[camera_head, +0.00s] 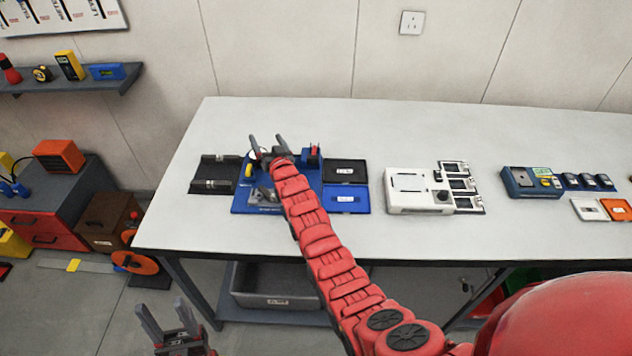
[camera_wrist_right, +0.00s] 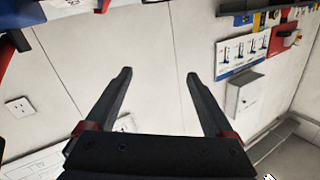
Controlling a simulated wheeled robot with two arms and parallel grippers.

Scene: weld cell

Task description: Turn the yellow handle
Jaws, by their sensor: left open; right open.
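A blue fixture (camera_head: 240,205) stands on the left part of the white table in the head view. A small yellow part (camera_head: 249,171), likely the yellow handle, stands at its left side. My right gripper (camera_head: 267,138) is over the back of the fixture, just right of the yellow part, fingers pointing away and up. It is open and empty. My right arm covers the fixture's middle. In the right wrist view, the open fingers (camera_wrist_right: 158,76) face the wall, and the handle is not seen. My left gripper (camera_head: 160,305) is open and empty, low in front of the table.
A dark tray (camera_head: 213,185) lies left of the fixture, and black and blue trays (camera_head: 348,203) lie right of it. A white device (camera_head: 410,205) and a blue meter (camera_head: 520,184) stand further right. The table's back strip is clear.

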